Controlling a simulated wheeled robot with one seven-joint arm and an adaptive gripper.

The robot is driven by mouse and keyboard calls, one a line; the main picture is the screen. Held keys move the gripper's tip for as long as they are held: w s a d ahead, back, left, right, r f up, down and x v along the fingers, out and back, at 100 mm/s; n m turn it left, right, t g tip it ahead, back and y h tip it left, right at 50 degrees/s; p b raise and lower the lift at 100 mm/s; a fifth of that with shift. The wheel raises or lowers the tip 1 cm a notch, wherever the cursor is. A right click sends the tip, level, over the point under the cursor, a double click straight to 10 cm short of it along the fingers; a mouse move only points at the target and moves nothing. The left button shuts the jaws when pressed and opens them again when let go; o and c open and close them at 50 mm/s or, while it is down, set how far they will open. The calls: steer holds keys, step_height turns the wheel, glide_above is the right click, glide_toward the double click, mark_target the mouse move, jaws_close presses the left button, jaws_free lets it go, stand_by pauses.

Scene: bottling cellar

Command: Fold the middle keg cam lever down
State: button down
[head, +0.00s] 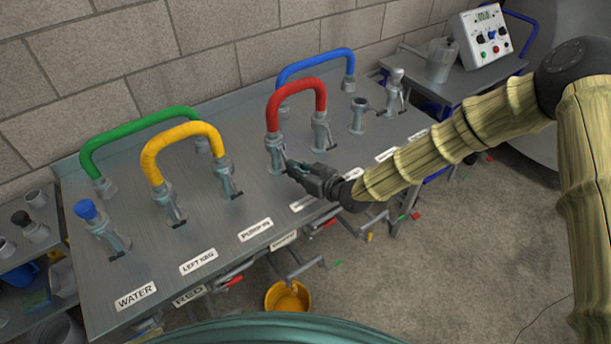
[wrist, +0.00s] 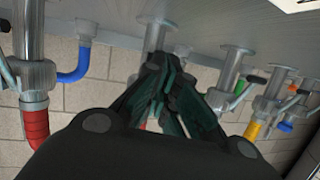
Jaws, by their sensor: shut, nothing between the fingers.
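The keg couplings stand in a row on the grey metal bench (head: 210,215). The red hose (head: 296,88) joins two of them. Its left coupling (head: 274,150) has a small lever (head: 286,158) at its front, with my gripper (head: 291,170) close by. The nameplate in front of this coupling is partly hidden by my gripper, so I cannot read whether it says middle keg. The right coupling (head: 320,132) has its own lever. In the wrist view my gripper (wrist: 160,68) is shut and empty, its fingers overlapping a coupling (wrist: 152,38); contact cannot be told.
A yellow hose (head: 180,132), a green hose (head: 130,128) and a blue hose (head: 315,60) arch over the bench. A blue-capped coupling (head: 86,210) stands at left. A yellow bucket (head: 287,298) is on the floor. A control box (head: 486,36) sits on the back right table.

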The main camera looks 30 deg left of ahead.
steer(key=shift+a+f, duration=0.2)
steer(key=shift+f, duration=0.05)
steer(key=shift+d+r, duration=0.1)
steer(key=shift+d, duration=0.05)
steer(key=shift+d, duration=0.35)
steer(key=f+b+v, duration=0.1)
steer(key=b+v, duration=0.1)
steer(key=v, duration=1.1)
steer(key=shift+s+b, duration=0.25)
steer(key=shift+b, duration=0.15)
steer(key=s+d+f+m+h, duration=0.4)
steer(key=s+d+f, duration=0.1)
steer(key=d+f, duration=0.5)
steer(key=s+d+f+m+h, duration=0.3)
steer(key=s+d+f+m, duration=0.15)
steer(key=d+f, duration=0.5)
steer(key=s+d+f+m+g+h, duration=0.2)
steer(key=s+d+f+m+h, duration=0.1)
steer(key=s+d, duration=0.7)
steer(key=s+d+f+m+g+h, duration=0.2)
steer(key=s+d+f+m+h, duration=0.1)
steer(key=s+d, duration=0.7)
steer(key=d+f+h, duration=0.1)
steer(key=d, duration=0.2)
steer(key=shift+f, duration=0.35)
